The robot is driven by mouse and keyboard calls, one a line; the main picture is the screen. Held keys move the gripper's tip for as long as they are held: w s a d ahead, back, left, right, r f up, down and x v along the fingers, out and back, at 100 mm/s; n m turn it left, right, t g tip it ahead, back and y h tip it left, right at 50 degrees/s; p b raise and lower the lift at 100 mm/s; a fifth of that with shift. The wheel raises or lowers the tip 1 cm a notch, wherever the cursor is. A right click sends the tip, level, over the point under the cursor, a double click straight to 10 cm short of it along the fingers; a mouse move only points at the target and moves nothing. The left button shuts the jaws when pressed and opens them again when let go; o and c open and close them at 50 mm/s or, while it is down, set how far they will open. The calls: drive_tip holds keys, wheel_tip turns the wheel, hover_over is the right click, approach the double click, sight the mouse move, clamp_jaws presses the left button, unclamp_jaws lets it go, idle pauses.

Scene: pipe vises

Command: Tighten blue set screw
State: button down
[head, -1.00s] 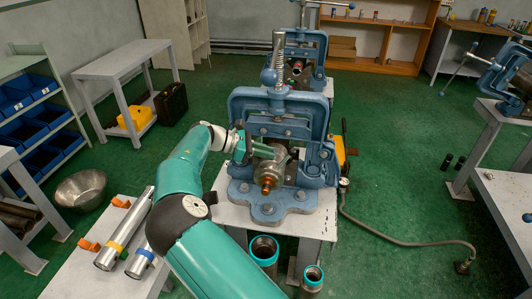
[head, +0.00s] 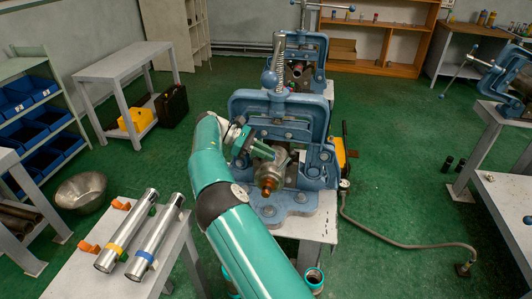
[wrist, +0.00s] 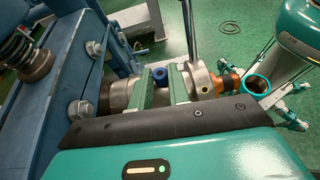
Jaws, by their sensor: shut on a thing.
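The blue set screw (wrist: 160,76) shows in the wrist view as a small dark blue head with a hole. It sits between the green fingertips of my gripper (wrist: 162,82), which are shut on it. The screw stands at a metal collar on the horizontal pipe piece (wrist: 200,82), which has an orange-brown end (wrist: 229,80). In the head view my gripper (head: 256,150) is over this pipe piece at the front of the blue pipe vise (head: 282,103). The orange-brown end (head: 268,184) points toward me. The screw is hidden in the head view.
A metal bowl (head: 81,191) is on the floor. A hose (head: 400,241) crosses the floor at right. Another vise (head: 300,55) stands behind.

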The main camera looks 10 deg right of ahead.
drive_tip(key=shift+r, duration=0.1)
drive_tip(key=c, duration=1.3)
unclamp_jaws()
drive_tip(key=shift+r, duration=0.1)
drive_tip(key=shift+r, duration=0.3)
wheel_tip(320, 180, up, 2)
drive_tip(key=shift+r, duration=0.2)
drive_tip(key=s+r, duration=0.3)
drive_tip(key=s, duration=0.1)
drive_tip(key=s+r, duration=0.3)
drive_tip(key=s, duration=0.2)
drive_tip(key=s+r, duration=0.3)
drive_tip(key=s, duration=0.2)
drive_tip(key=shift+d+r, duration=0.1)
drive_tip(key=shift+r, duration=0.3)
